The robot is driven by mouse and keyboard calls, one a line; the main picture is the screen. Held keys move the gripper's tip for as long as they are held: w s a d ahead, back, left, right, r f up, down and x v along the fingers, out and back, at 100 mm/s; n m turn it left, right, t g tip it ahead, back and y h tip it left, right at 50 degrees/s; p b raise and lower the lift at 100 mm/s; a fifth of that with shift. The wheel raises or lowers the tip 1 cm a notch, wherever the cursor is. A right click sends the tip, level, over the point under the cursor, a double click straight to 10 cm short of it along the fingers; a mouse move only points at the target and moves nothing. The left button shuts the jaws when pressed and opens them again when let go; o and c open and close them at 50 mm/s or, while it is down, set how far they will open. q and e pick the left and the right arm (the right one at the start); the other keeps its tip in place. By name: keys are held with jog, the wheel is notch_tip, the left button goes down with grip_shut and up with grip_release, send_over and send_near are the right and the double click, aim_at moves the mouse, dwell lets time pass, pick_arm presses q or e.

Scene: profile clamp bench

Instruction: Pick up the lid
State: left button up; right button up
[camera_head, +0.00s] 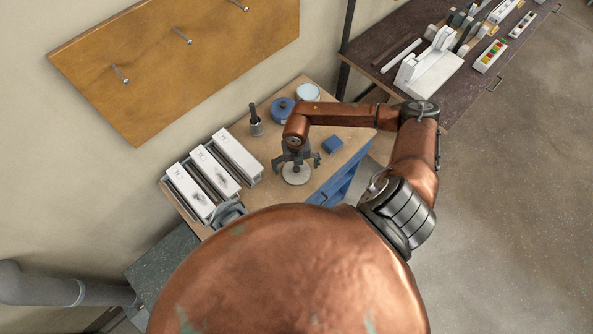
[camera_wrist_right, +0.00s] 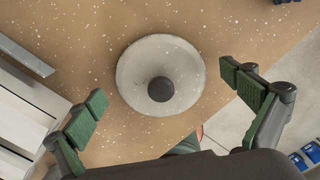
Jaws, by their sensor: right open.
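The lid (camera_wrist_right: 135,75) is a round, pale grey disc with a dark round knob (camera_wrist_right: 160,89) at its middle. It lies flat on the wooden bench top, and in the head view the lid (camera_head: 296,177) shows under my right gripper. My right gripper (camera_head: 298,164) is open and empty above the lid. In the right wrist view my right gripper (camera_wrist_right: 166,103) has its green-padded fingers spread wide to either side of the lid, apart from it. My left gripper is in neither view.
White clamp-like blocks (camera_head: 213,172) stand left of the lid. A dark-handled item (camera_head: 255,122), a blue round container (camera_head: 283,110), a pale round one (camera_head: 308,93) and a small blue block (camera_head: 333,144) are on the bench (camera_head: 272,151). The bench edge runs close to the lid.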

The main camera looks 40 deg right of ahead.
jog(key=c, duration=0.9)
jog(key=shift+s, duration=0.15)
jog(key=c, duration=0.5)
jog(key=shift+f, duration=0.1)
